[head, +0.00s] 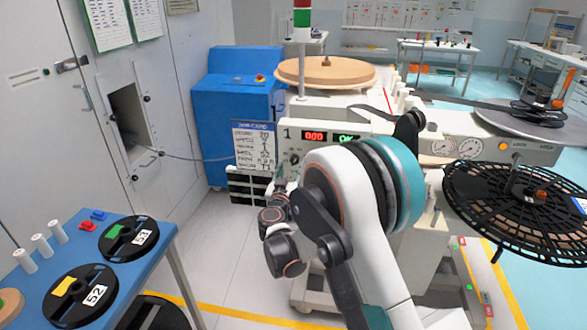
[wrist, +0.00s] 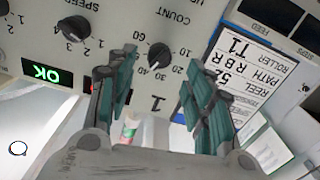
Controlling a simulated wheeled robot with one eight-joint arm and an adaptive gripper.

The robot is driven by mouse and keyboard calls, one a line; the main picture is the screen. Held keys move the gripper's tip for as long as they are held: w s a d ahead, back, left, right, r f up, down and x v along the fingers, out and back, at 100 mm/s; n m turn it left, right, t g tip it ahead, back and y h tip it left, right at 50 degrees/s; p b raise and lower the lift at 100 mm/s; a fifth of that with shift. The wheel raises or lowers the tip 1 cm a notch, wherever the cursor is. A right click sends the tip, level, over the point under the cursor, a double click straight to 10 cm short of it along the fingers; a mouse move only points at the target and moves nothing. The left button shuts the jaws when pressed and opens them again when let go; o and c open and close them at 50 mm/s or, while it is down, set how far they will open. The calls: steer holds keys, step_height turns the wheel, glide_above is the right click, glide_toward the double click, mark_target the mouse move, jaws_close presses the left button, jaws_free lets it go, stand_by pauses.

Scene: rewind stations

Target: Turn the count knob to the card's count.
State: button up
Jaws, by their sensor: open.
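The count knob (wrist: 159,56) is a small black knob on a pale panel, upside down in the wrist view. Numbers from 10 to 60 stand around it; I cannot tell which one it points at. My gripper (wrist: 160,97) is open and empty, with its teal-padded fingers apart. The knob shows beyond the gap between the fingertips, with no visible contact. The card (head: 255,147) hangs left of the panel in the head view. In the wrist view, part of the card (wrist: 248,70) reads reel 52, path RBR and roller T1; its count line is not legible.
The speed knob (wrist: 75,28) is beside the count knob. A green OK display (wrist: 46,73) is on the same panel. A black reel (head: 520,190) stands right of my arm. A blue table (head: 140,262) with reels is at left.

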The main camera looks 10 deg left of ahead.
steer(key=shift+w+b, duration=0.6)
steer(key=shift+w, duration=2.1)
steer(key=c, duration=1.1)
